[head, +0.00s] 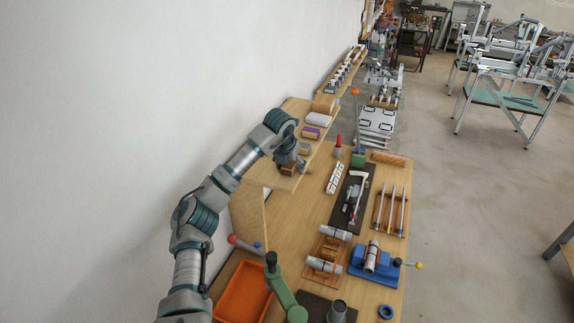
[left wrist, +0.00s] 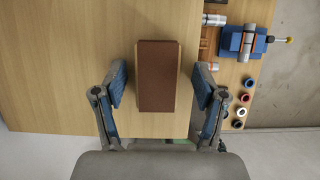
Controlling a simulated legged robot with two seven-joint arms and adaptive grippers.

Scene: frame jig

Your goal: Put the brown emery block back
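The brown emery block (head: 288,170) sits near the front end of the raised wooden shelf (head: 262,178) by the wall. In the left wrist view the block (left wrist: 157,77) shows its flat brown top with a thin pale edge along its sides. My left gripper (head: 289,166) is over the block. In the left wrist view its blue-padded fingers (left wrist: 159,87) stand open on either side of the block, with a visible gap on both sides. My right gripper is not in view.
Further along the shelf lie a grey block (head: 305,148), a purple block (head: 311,132) and a white block (head: 318,119). Below stands the workbench with an orange tray (head: 243,292), a blue fixture (head: 373,266) and a red-tipped upright tool (head: 338,142). The wall is close on the left.

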